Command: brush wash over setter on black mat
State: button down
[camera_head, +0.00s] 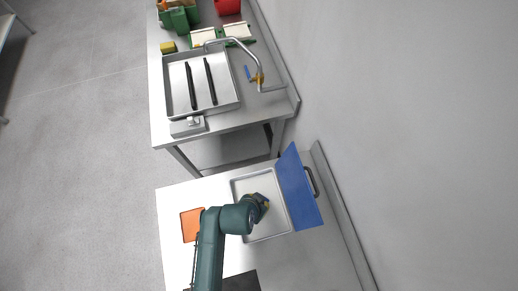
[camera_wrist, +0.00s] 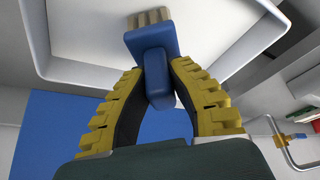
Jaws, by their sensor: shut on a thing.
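My gripper (camera_head: 262,201) is over the shallow pale tray (camera_head: 274,232) on the near table. In the wrist view its yellow padded fingers (camera_wrist: 158,72) are shut on a blue brush (camera_wrist: 152,39) with a pale bristle head. The bristles show against the tray's inside (camera_wrist: 90,30); I cannot tell whether they touch it. The black mat (camera_head: 243,282) is at the bottom edge of the head view, cut off by the frame and partly behind my arm. No setter can be made out on its visible part.
An orange square (camera_head: 191,225) lies left of my arm. A blue panel (camera_head: 298,188) stands along the tray's right side, near a dark handle (camera_head: 312,181). The far table holds a metal basin (camera_head: 225,88), a bent pipe (camera_head: 259,65), green items and a red container (camera_head: 228,6).

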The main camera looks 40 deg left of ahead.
jog(key=shift+s+f, duration=0.1)
jog(key=shift+f, duration=0.55)
dwell(1.8)
notch_tip(320, 180, up, 7)
jog(key=p, duration=0.7)
jog(key=shift+r, duration=0.2)
jog(key=shift+f, duration=0.1)
dwell(0.5)
